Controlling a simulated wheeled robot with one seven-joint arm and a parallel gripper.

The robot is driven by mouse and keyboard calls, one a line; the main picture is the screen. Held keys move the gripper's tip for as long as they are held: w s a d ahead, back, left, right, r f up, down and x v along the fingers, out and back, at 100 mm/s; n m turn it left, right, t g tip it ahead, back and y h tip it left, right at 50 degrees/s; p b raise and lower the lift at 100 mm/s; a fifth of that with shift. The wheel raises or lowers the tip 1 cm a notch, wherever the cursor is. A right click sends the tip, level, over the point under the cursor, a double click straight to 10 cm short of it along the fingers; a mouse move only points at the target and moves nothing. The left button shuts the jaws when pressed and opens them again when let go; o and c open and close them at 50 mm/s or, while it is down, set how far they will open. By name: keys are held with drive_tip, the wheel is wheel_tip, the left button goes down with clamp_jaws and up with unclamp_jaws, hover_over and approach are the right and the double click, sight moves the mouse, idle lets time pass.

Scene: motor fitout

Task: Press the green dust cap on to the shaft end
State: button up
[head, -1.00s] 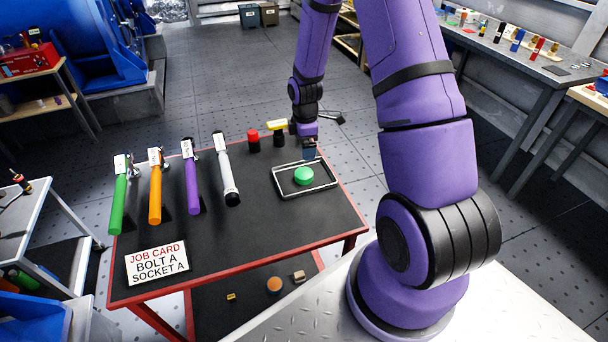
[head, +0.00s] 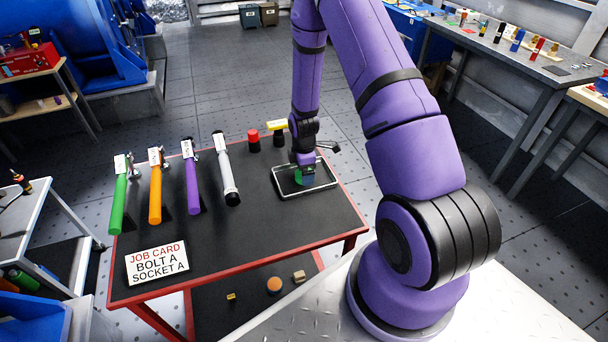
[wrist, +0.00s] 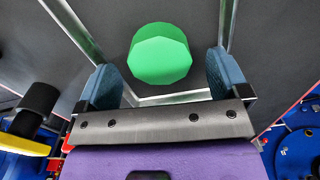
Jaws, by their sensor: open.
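The green dust cap (wrist: 160,55) sits in the metal-rimmed tray (head: 290,194) on the black table top. In the wrist view it lies between and a little beyond the two blue fingertips, with a gap on each side. My gripper (wrist: 163,75) is open and empty above the tray. In the head view my gripper (head: 305,178) hides part of the cap (head: 298,177). I cannot make out a shaft end in these views.
Green, orange, purple and white-black tagged tools (head: 192,185) lie left of the tray. A red-topped (head: 254,140) and a yellow-topped (head: 277,131) black object stand behind it. A job card (head: 157,262) lies front left. The table's front middle is clear.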

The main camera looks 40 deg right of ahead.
drive_tip(key=shift+f, duration=0.9)
drive_tip(key=c, duration=1)
drive_tip(key=shift+r, duration=0.1)
